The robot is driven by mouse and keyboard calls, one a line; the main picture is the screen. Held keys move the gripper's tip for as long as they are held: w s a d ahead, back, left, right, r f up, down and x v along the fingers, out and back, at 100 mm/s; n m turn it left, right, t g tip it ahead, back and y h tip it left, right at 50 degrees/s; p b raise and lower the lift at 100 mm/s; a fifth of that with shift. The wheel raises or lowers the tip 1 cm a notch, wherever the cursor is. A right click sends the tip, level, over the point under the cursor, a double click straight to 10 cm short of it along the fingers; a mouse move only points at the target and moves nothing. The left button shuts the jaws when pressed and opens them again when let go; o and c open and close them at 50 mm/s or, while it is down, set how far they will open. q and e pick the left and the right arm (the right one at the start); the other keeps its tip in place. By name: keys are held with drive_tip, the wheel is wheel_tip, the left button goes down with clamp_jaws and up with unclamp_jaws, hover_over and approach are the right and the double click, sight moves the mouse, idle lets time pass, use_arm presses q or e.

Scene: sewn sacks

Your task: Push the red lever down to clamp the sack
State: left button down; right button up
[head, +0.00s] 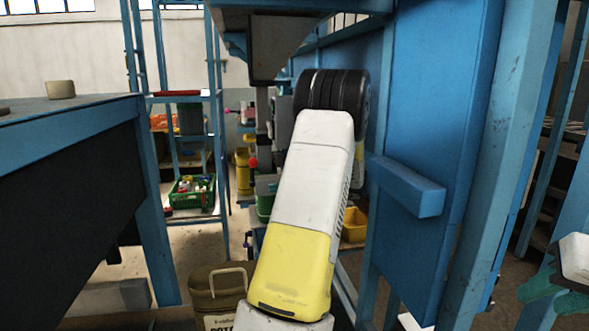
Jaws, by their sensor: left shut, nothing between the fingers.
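A white and yellow arm link of mine rises through the middle of the head view to a black ribbed joint. It covers much of what lies beyond, and I cannot make out the fingers of my left gripper. A small red knob (252,162) shows just left of the arm, beside grey upright parts; I cannot tell whether it belongs to the red lever. No sack is clearly visible. At the right edge, a white part with teal finger-like pieces (552,288) looks like my right gripper, cut off by the frame.
A dark-sided table (60,112) stands at the left. A blue panel with a protruding blue bar (408,186) stands close right of my arm. A green crate (192,193) sits on a rack behind. Bare floor shows between table and rack.

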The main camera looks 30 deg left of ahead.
use_arm(q)
drive_tip(key=w+f+m+t+y, duration=0.2)
drive_tip(key=w+m+t+y, duration=0.1)
drive_tip(key=w, duration=0.8)
drive_tip(key=shift+d+m+t+y, duration=0.2)
drive_tip(key=shift+m+t+y, duration=0.2)
drive_tip(key=shift+t+y, duration=0.5)
drive_tip(key=shift+f, duration=0.15)
drive_tip(key=x, duration=0.4)
drive_tip(key=s+x, duration=0.1)
drive_tip(key=x, duration=0.3)
drive_tip(key=s+x, duration=0.1)
drive_tip(key=x, duration=0.3)
drive_tip(key=shift+a+r, duration=0.3)
drive_tip(key=shift+a, duration=0.05)
drive_tip(key=shift+s+a+r, duration=0.1)
drive_tip(key=shift+s+a, duration=0.05)
drive_tip(key=shift+a, duration=0.2)
